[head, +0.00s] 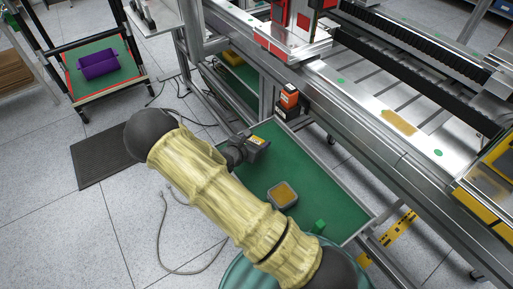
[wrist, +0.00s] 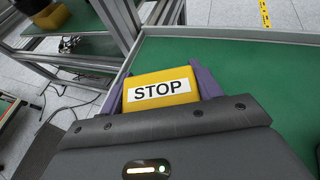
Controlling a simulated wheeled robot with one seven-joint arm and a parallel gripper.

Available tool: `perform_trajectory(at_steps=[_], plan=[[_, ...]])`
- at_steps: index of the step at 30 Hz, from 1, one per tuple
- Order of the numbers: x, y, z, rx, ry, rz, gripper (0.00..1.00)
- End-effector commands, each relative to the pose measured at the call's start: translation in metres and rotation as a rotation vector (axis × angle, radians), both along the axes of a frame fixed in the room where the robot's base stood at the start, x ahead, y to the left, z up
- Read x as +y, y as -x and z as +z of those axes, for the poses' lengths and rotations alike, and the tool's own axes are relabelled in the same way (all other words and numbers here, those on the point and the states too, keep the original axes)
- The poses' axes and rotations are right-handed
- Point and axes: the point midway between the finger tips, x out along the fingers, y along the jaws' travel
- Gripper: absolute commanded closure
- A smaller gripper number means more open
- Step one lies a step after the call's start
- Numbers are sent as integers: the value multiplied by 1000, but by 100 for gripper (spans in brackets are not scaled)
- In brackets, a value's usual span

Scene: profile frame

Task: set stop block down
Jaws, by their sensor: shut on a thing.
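The stop block is yellow with a white label reading STOP. In the wrist view the stop block (wrist: 160,88) sits between the two purple fingers of my gripper (wrist: 163,86). My gripper is shut on it. In the head view my gripper (head: 258,141) is at the far left corner of a green-topped tray table (head: 330,190), with a bit of the yellow block showing there. The wrist view shows the green surface (wrist: 220,65) beyond and to the right of the block. I cannot tell whether the block touches the surface.
A grey box with an orange-yellow top (head: 283,194) and a small green cube (head: 319,227) are on the green surface. An orange-black device (head: 289,97) is at the frame beside its far edge. A large metal machine frame (head: 370,125) runs along the right. Green surface between is clear.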

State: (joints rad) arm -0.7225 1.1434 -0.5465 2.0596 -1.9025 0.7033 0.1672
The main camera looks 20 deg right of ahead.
Motion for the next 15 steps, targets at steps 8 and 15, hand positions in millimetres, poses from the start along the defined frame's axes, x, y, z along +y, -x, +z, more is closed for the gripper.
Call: perform_trajectory(at_steps=[8, 15], plan=[[0, 0, -29, 2, 2, 0, 64], [0, 0, -37, -1, 1, 0, 64]])
